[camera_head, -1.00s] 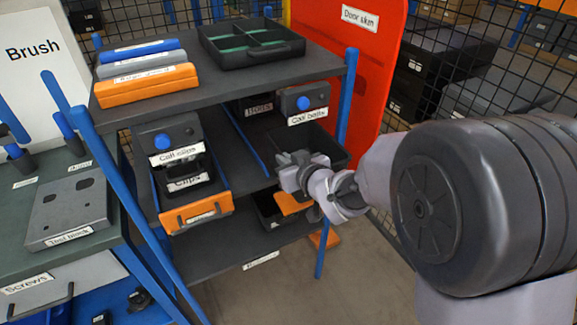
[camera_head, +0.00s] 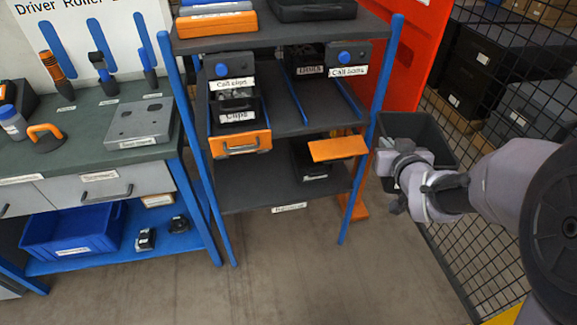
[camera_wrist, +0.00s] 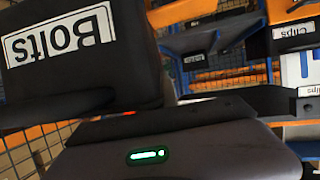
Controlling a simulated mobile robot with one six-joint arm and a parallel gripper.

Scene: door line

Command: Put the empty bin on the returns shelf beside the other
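An open dark bin (camera_head: 428,128) hangs in the air right of the rack, its inside dark with nothing seen in it. My gripper (camera_head: 400,163) is at its near side and appears shut on it; the fingertips are hidden. In the wrist view the bin's face fills the upper left with a "Bolts" label (camera_wrist: 58,42). The rack's lower shelf (camera_head: 255,192) has a front label too small to read. Another dark bin (camera_head: 313,168) stands on it at the right, partly hidden by an orange flap (camera_head: 338,148). The lower shelf's left part is bare.
The middle shelf holds a Clips bin (camera_head: 238,112) behind an orange front (camera_head: 240,143); its right lane looks empty. A blue post (camera_head: 370,130) stands between the held bin and the rack. Wire mesh (camera_head: 460,220) is close at the right. Floor in front is clear.

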